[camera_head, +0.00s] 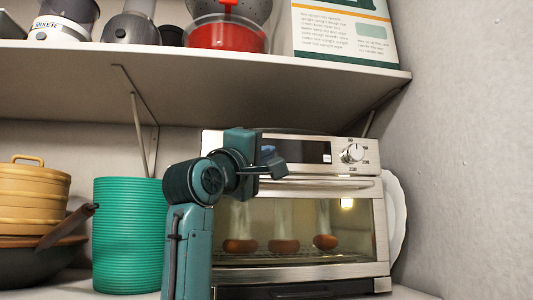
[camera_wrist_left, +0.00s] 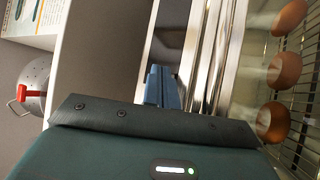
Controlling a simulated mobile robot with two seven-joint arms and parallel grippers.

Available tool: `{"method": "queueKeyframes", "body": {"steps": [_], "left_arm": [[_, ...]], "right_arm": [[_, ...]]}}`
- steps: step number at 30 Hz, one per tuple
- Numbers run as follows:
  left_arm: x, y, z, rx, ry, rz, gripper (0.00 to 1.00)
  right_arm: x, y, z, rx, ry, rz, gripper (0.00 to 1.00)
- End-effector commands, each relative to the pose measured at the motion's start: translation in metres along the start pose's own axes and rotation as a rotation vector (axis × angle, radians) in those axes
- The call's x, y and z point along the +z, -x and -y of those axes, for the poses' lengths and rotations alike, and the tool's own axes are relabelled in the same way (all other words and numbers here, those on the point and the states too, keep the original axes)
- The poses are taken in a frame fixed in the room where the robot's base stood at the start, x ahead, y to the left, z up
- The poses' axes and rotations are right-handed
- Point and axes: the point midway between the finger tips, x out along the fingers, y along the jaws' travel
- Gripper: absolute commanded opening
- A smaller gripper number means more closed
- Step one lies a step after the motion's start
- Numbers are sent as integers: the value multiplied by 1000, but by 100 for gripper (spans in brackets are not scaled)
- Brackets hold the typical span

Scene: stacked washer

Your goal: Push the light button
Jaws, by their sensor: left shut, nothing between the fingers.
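A steel toaster oven (camera_head: 350,272) stands on the lower surface, its glass door closed. Its top panel has a dark display (camera_head: 293,151) and a round knob (camera_head: 353,153); I cannot make out a separate light button. My left gripper (camera_head: 272,161) is shut and empty in front of the left part of the panel, hiding some of it. I cannot tell whether it touches the panel. In the left wrist view its blue fingers (camera_wrist_left: 163,86) are together beside the steel door handle (camera_wrist_left: 208,60). My right gripper is not in view.
Several round brown items (camera_head: 284,246) sit on the rack inside the oven, where a bright spot shows. A shelf (camera_head: 200,85) hangs above. A wall (camera_head: 465,150) bounds the right.

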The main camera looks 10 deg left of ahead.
Motion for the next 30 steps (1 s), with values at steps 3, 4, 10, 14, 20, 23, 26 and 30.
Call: {"method": "queueKeyframes", "body": {"steps": [3, 4, 10, 14, 20, 23, 26, 30], "left_arm": [[-9, 2, -8, 18, -13, -23, 0], [-8, 3, -8, 18, -13, -23, 0], [4, 18, -17, 22, -13, -21, 0], [13, 27, -23, 20, -10, -15, 0], [21, 36, -29, 18, -7, -12, 0], [22, 36, -29, 16, -7, -11, 0], [22, 36, -29, 16, -7, -11, 0], [22, 36, -30, 15, -6, -10, 0]], "right_arm": [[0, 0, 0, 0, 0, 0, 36], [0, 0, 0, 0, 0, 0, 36], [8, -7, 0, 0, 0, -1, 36], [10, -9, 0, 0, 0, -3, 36], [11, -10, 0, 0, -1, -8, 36], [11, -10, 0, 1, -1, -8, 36], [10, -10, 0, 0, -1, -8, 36], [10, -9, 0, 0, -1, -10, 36]]}}
